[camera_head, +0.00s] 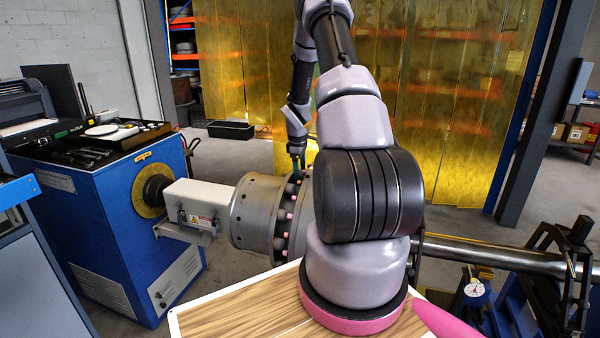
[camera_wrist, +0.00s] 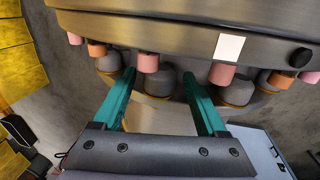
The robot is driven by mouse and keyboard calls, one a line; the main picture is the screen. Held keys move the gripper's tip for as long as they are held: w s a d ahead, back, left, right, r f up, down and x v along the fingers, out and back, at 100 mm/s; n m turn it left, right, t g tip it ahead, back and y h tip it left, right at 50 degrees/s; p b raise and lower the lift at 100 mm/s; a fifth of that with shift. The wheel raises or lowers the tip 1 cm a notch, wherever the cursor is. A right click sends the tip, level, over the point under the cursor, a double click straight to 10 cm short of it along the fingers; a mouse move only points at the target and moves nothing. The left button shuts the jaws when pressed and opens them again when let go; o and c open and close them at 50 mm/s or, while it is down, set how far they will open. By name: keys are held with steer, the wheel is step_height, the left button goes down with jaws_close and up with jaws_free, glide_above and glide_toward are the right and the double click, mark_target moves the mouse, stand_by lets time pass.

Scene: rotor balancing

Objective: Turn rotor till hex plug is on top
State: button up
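The rotor's grey metal drum (camera_head: 258,212) lies with its axis across the head view, with a ring of pink-tipped pegs at its right end. My arm hides much of the rotor there. In the wrist view the rotor's metal rim (camera_wrist: 150,28) fills the top, with pink and orange pegs, a white square (camera_wrist: 229,47) and a dark round plug (camera_wrist: 300,57). I cannot tell which plug is the hex one. My gripper (camera_wrist: 158,76) is open, its teal fingers apart on either side of a pink-tipped peg (camera_wrist: 148,63). I cannot tell whether they touch it. It is small at the rotor's top in the head view (camera_head: 296,168).
A blue machine cabinet (camera_head: 110,215) with a tray of tools (camera_head: 100,140) stands at left, joined to the rotor. A steel shaft (camera_head: 490,254) runs right to a dark stand with a dial gauge (camera_head: 474,288). A wooden board (camera_head: 235,320) is in front. Yellow curtains hang behind.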

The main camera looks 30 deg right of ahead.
jaws_close()
stand_by(1.2)
